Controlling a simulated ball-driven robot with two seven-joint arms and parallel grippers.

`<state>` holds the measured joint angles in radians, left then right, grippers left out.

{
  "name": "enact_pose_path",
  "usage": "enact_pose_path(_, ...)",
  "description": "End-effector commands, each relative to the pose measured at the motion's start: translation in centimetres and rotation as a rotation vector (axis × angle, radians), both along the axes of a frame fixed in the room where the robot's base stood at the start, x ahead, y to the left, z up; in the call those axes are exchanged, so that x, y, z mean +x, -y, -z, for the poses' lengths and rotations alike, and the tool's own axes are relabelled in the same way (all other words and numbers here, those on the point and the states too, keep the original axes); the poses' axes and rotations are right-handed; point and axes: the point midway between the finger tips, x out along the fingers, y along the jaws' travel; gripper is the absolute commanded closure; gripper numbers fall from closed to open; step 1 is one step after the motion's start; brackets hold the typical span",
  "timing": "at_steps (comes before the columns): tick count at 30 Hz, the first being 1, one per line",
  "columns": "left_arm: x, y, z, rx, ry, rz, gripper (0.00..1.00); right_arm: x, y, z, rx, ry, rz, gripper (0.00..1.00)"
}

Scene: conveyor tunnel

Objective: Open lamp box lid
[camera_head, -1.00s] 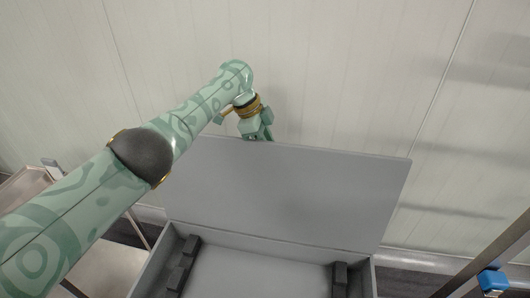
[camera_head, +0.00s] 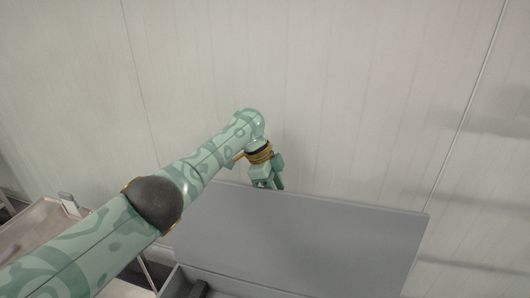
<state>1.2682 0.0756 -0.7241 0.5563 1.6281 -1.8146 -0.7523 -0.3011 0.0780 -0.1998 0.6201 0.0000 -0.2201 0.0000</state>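The grey lamp box lid (camera_head: 310,245) stands raised at the bottom middle, tilted up from the box. Only a strip of the lamp box (camera_head: 178,284) shows at the bottom edge, with a dark insert inside; the rest is cut off. My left arm comes in from the left, and its gripper (camera_head: 278,187) is at the lid's upper edge, left of the edge's middle. The fingertips are small and partly hidden at the lid edge, so I cannot tell whether they are open or shut, or touching the lid. My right gripper is not in view.
A pale panelled wall (camera_head: 350,90) rises behind the lid. A tan metal tray or cart (camera_head: 40,235) stands at the lower left, beneath my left arm. The space above the lid, in front of the wall, is clear.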

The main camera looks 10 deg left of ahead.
Motion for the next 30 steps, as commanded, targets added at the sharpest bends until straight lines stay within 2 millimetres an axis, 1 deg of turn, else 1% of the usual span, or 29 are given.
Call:
enact_pose_path(1, 0.0, -0.4, -2.3, -0.003, 0.011, 0.001, 0.64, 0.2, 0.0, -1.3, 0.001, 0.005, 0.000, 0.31)
enact_pose_path(3, -0.2, -1.1, -4.4, -0.005, 0.016, 0.001, 0.64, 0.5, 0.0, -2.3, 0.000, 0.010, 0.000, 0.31)
enact_pose_path(9, -0.8, -2.9, -9.8, -0.008, 0.025, 0.001, 0.64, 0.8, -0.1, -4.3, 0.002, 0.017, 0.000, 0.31)
enact_pose_path(13, -1.1, -3.9, -12.4, -0.009, 0.029, 0.002, 0.64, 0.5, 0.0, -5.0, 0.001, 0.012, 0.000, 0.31)
enact_pose_path(15, -1.2, -4.2, -13.4, -0.010, 0.029, 0.002, 0.64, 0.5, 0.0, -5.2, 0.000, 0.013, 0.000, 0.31)
enact_pose_path(19, -1.3, -4.7, -14.5, -0.010, 0.030, 0.001, 0.64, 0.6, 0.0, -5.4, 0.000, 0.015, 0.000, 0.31)
enact_pose_path(22, -1.4, -4.8, -14.7, -0.011, 0.031, 0.001, 0.64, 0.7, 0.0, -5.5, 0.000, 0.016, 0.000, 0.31)
enact_pose_path(30, -1.4, -4.7, -14.8, -0.012, 0.031, 0.002, 0.64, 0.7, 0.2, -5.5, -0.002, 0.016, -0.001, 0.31)
